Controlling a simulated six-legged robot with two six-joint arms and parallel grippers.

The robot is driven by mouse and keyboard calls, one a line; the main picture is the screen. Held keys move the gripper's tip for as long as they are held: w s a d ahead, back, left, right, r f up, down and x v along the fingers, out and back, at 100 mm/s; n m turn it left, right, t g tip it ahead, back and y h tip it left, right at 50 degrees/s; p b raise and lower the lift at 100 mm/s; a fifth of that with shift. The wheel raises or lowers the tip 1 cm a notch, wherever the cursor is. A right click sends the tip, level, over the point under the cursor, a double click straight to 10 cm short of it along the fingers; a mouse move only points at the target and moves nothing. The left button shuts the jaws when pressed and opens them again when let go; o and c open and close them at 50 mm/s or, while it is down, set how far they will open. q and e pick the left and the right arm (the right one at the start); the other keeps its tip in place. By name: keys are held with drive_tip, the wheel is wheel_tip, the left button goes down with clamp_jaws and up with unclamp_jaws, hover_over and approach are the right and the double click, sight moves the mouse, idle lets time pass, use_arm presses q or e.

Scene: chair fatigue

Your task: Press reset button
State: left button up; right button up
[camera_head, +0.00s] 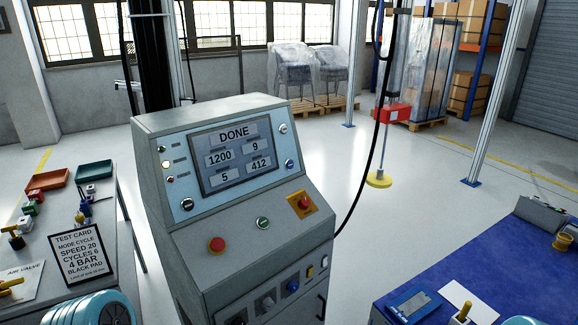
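A grey control console (170,250) stands in the middle. Its screen (235,158) reads DONE, with 1200, 9, 5 and 412 below. The sloped front carries a red mushroom button (217,244), a green button (263,223) and a red switch on a yellow plate (302,203). A blue knob (292,286) is on the lower front. The labels are too small to read, so I cannot tell which is reset. Neither gripper is in view; rounded teal parts, probably my arms, show at the bottom corners.
A left bench holds a test card (77,251), a red bin (47,180) and a green bin (93,171). A blue-topped table (470,265) is at right front. A black cable hangs right of the console. Wrapped chairs (295,75) stand on pallets behind open floor.

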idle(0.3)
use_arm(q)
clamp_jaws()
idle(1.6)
